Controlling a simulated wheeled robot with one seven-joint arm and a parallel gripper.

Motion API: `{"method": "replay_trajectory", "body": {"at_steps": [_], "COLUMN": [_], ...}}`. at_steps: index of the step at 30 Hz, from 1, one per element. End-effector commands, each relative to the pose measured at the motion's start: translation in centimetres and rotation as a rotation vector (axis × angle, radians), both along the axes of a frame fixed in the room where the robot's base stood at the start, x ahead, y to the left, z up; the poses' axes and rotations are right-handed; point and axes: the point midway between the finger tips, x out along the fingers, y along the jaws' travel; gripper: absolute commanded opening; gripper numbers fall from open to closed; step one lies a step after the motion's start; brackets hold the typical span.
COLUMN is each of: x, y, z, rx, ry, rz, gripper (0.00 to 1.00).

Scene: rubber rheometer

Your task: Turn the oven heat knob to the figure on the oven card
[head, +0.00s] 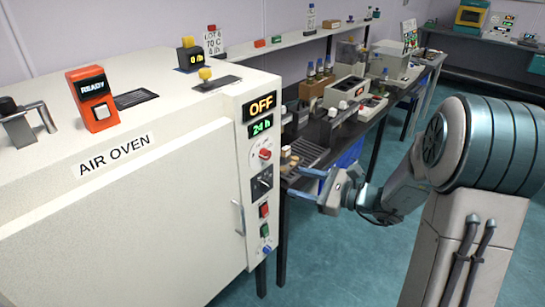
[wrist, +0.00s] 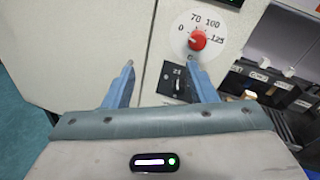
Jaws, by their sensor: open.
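The air oven (head: 110,215) stands at the left, with controls on its right-hand panel. The red heat knob (head: 265,154) is high on the panel. In the wrist view the red knob (wrist: 197,40) sits on a white dial marked 0, 70, 100 and 125. Its pointer setting is too small to tell. My gripper (head: 293,180) is open and empty in front of the panel. In the wrist view my gripper (wrist: 160,63) has its fingertips below and left of the knob, apart from it.
Displays (head: 261,105) read "OFF" and "24 h". A black timer knob (head: 262,183) sits below the heat knob, above red, green and blue controls. A door handle (head: 238,217) is to their left. A bench (head: 333,128) with apparatus stands right of the oven.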

Motion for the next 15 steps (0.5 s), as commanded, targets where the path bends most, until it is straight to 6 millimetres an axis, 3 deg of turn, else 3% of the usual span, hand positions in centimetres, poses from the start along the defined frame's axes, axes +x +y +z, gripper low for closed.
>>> {"method": "replay_trajectory", "body": {"at_steps": [3, 7, 11, 15], "x": [2.4, 3.6, 4.4, 5.8], "y": [-1.7, -2.5, -1.8, 0.3], "z": [-0.6, -0.8, -0.7, -0.6], "rx": [0.098, 0.145, 0.153, 0.151], "ry": [0.032, 0.042, 0.045, 0.044], "rz": [-0.104, -0.155, -0.164, -0.161], "gripper": [0.51, 0.51, 0.51, 0.51]}}
